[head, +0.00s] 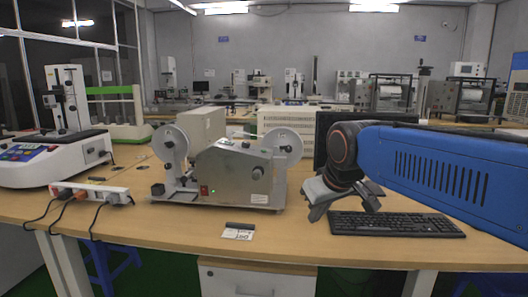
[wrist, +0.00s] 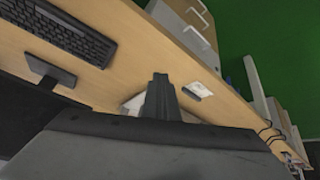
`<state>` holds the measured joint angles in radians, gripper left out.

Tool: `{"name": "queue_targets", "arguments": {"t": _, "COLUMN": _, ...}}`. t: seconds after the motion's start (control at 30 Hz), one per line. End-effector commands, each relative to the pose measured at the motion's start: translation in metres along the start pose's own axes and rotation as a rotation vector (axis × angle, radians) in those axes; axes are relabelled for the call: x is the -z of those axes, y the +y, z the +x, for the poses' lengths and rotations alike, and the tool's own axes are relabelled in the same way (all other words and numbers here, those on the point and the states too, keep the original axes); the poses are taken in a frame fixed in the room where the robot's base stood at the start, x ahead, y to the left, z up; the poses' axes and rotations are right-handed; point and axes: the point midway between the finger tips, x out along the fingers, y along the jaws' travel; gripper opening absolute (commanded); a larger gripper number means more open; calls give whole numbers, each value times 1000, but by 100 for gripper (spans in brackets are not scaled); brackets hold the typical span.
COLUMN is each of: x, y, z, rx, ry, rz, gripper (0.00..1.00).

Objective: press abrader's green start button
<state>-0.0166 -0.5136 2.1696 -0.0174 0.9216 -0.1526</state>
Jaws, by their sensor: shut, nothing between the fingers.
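The abrader, a grey metal machine (head: 235,172) with two round reels, stands on the wooden bench in the middle of the head view. A small green spot (head: 212,190) shows low on its front, beside a red switch (head: 204,190); I cannot tell for sure that the spot is the start button. My gripper (head: 316,212) is right of the abrader, in front of a dark monitor, apart from the green spot. In the wrist view its fingers (wrist: 160,82) are shut and empty. There the gripper body hides most of the abrader, and no green button shows.
A black keyboard (head: 395,224) lies right of the abrader, below my arm. A small white card with a dark object (head: 239,231) lies in front of the abrader. A power strip (head: 91,193) and a white machine (head: 52,160) stand at left. Bench between card and keyboard is clear.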

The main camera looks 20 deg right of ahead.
Motion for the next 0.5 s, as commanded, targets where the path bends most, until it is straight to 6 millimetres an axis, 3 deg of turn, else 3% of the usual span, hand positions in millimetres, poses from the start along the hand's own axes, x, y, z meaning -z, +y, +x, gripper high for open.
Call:
{"name": "queue_targets", "arguments": {"t": 0.1, "x": 49, "y": 8, "z": -4, "rx": -7, "ry": 32, "rz": -38, "gripper": 0}}
{"name": "queue_targets", "arguments": {"t": 0.5, "x": 200, "y": 29, "z": -9, "rx": -39, "ry": 140, "rz": -166, "gripper": 0}}
